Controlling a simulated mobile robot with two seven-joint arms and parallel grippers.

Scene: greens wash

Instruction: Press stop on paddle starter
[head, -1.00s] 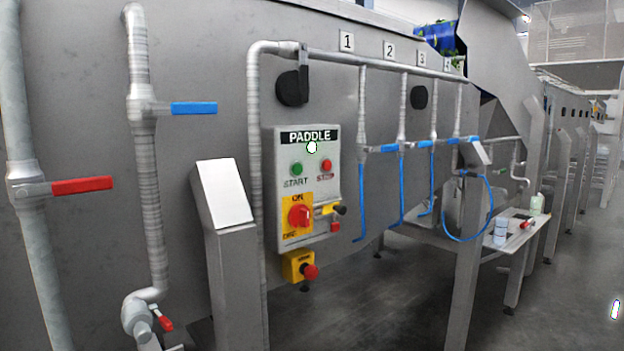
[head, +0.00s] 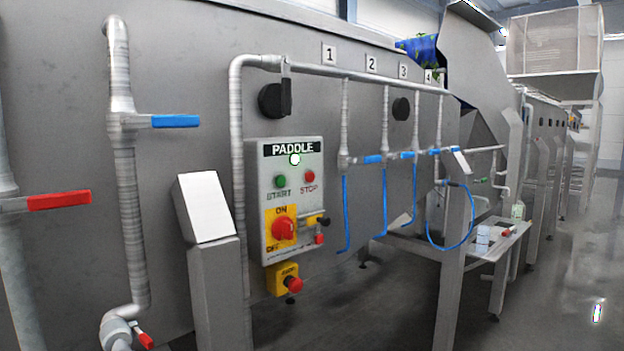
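The paddle starter (head: 292,200) is a light grey box on the side of the steel washer, labelled PADDLE, near the middle of the head view. Its red STOP button (head: 309,176) sits right of the green START button (head: 280,181). A white lamp (head: 294,159) shows above them. Below is a red rotary switch (head: 283,228) on a yellow ON/OFF plate, with a small red padlock-like piece (head: 319,239) beside it. A yellow box with a red mushroom button (head: 294,284) hangs underneath. Neither of my grippers shows in the head view.
A steel post with a slanted top (head: 208,222) stands just left of the starter. Pipes with a blue-handled valve (head: 175,121) and a red-handled valve (head: 58,200) are at left. Blue hoses hang to the right. A side table (head: 480,250) carries small containers. Grey floor lies open at right.

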